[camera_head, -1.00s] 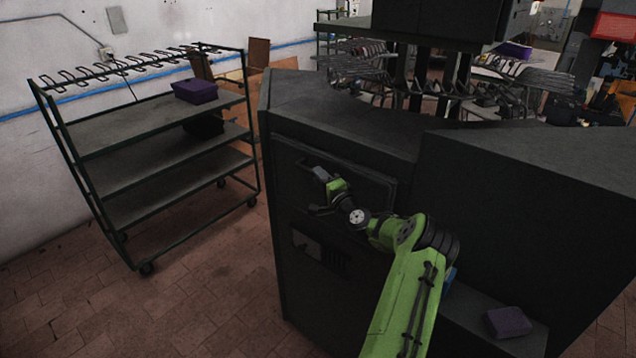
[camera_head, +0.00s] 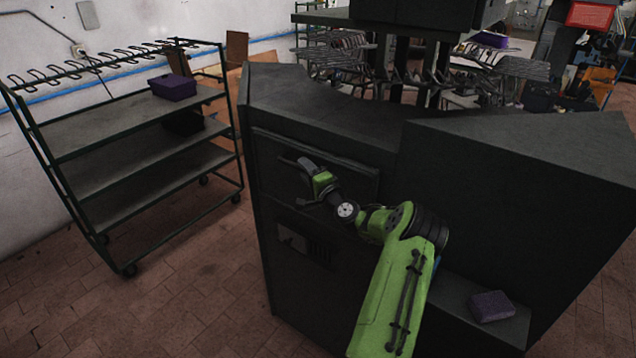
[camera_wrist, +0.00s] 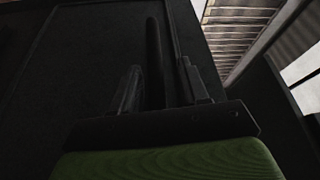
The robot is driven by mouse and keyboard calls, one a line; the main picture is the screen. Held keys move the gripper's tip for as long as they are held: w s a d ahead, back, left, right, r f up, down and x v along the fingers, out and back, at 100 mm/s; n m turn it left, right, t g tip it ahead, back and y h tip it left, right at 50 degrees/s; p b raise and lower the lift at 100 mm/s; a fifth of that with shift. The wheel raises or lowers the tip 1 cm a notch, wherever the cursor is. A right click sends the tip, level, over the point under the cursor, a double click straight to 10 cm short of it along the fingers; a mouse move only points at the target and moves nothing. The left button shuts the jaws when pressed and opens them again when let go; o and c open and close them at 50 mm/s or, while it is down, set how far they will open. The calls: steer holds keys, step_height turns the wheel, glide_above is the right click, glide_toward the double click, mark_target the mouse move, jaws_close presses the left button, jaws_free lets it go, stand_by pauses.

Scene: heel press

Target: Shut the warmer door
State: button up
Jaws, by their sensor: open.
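The warmer door (camera_head: 274,158) is a dark rectangular panel high on the front of a dark cabinet. It looks nearly flush with the front, but I cannot tell whether it is fully closed. My gripper (camera_head: 304,183) is at the door face, with its green body to the right. In the wrist view, my gripper (camera_wrist: 159,75) has its two fingers apart. A dark bar (camera_wrist: 154,45), apparently the door handle, stands between them. Whether either finger touches the bar is unclear. The dark-on-dark surfaces hide much of the handle in the head view.
The dark cabinet (camera_head: 275,90) extends right into a larger block. A purple box (camera_head: 492,306) lies on a low ledge at the right. A wheeled shelf rack (camera_head: 130,170) with another purple box (camera_head: 173,87) stands left. Tiled floor (camera_head: 190,300) lies open between rack and cabinet.

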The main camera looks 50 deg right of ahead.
steer(key=b+v, duration=0.3)
steer(key=v, duration=1.1)
steer(key=shift+s, duration=0.2)
steer(key=shift+d, duration=0.1)
